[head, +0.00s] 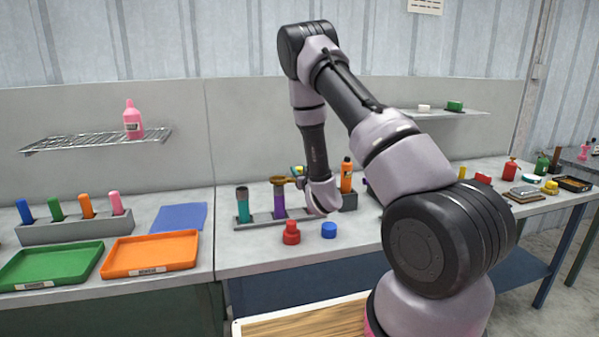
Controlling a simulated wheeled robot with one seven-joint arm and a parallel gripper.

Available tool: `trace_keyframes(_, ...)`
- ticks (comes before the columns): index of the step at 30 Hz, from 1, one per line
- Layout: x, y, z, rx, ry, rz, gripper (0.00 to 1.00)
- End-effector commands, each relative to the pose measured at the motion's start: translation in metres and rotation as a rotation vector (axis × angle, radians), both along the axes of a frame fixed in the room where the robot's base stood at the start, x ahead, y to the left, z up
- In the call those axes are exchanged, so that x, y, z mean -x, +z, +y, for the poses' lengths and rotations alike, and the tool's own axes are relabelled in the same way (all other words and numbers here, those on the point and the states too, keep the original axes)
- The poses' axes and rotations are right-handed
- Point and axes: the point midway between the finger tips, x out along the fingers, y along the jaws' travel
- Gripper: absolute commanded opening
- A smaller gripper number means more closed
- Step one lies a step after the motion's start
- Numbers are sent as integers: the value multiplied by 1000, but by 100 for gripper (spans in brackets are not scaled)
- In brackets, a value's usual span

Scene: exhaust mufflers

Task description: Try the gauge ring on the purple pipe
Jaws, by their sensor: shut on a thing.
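The purple pipe (279,204) stands upright in a grey holder (250,221) on the bench, left of my gripper. A brown-gold gauge ring (277,180) shows at the pipe's top end. From this side I cannot tell whether it sits around the pipe or only over its mouth. My gripper (302,183) is just right of the ring at the same height, shut on the ring's side. The fingers are small and partly hidden by my wrist.
A teal pipe (242,201) stands left of the purple one in the same holder. A red pot (291,233) and a blue cap (329,230) stand in front. Free bench lies front left of the holder.

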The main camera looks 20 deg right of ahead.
Motion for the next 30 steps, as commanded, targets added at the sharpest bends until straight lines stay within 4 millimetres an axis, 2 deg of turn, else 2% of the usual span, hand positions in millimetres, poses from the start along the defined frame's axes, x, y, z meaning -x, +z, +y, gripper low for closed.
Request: trace_keyframes(30,0,-17,1,0,1,0,0)
